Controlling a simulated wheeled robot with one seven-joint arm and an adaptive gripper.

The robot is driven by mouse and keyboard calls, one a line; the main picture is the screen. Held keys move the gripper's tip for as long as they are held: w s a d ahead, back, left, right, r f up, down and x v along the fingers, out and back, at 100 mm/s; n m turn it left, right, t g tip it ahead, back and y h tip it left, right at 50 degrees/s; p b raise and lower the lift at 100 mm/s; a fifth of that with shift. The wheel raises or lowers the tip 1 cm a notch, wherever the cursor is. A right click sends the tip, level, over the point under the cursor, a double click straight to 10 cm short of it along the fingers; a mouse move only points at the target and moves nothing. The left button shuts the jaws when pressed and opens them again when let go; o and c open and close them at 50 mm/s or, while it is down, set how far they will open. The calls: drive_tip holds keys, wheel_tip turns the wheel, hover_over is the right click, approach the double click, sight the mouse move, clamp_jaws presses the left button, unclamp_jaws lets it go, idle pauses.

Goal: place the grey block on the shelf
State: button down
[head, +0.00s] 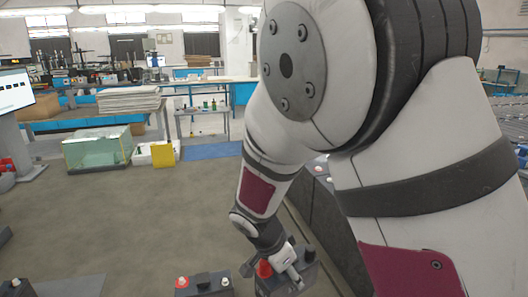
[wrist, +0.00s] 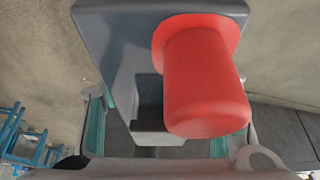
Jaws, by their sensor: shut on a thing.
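The grey block (wrist: 115,45) fills the upper middle of the wrist view, with a large red cap standing out of it. My gripper (wrist: 158,130) is shut on it, with a teal-lined finger at each side. In the head view my gripper (head: 286,262) is low at the bottom centre, and the dark grey block (head: 300,283) with its red cap is partly hidden behind it. I cannot tell whether the block touches what is under it. I cannot tell which surface is the shelf.
Another dark block (head: 207,284) with a red and a white knob is just left of my gripper. One more (head: 17,288) is at the lower left corner. A long dark edge (head: 325,225) runs along the right. Open floor (head: 130,225) lies to the left.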

sight(314, 261)
drive_tip(key=d+n, duration=0.1)
drive_tip(key=d, duration=0.1)
drive_tip(key=w+d+n+p, duration=0.1)
drive_tip(key=d, duration=0.1)
drive_tip(key=d+n+t+y, duration=0.1)
drive_tip(key=d, duration=0.1)
drive_tip(key=shift+w+d+r+n, duration=0.15)
drive_tip(key=shift+w+d+n, duration=0.1)
drive_tip(key=shift+d+n, duration=0.15)
drive_tip(key=s+d+n+t+y+p, duration=0.1)
drive_tip(key=s+d+n+y+p, duration=0.1)
drive_tip(key=d+n, duration=0.4)
drive_tip(key=shift+s+d+n+y+p, duration=0.3)
drive_tip(key=shift+s+n+y+p, duration=0.1)
drive_tip(key=shift+s+n, duration=0.25)
drive_tip(key=shift+w, duration=0.1)
drive_tip(key=shift+a, duration=0.15)
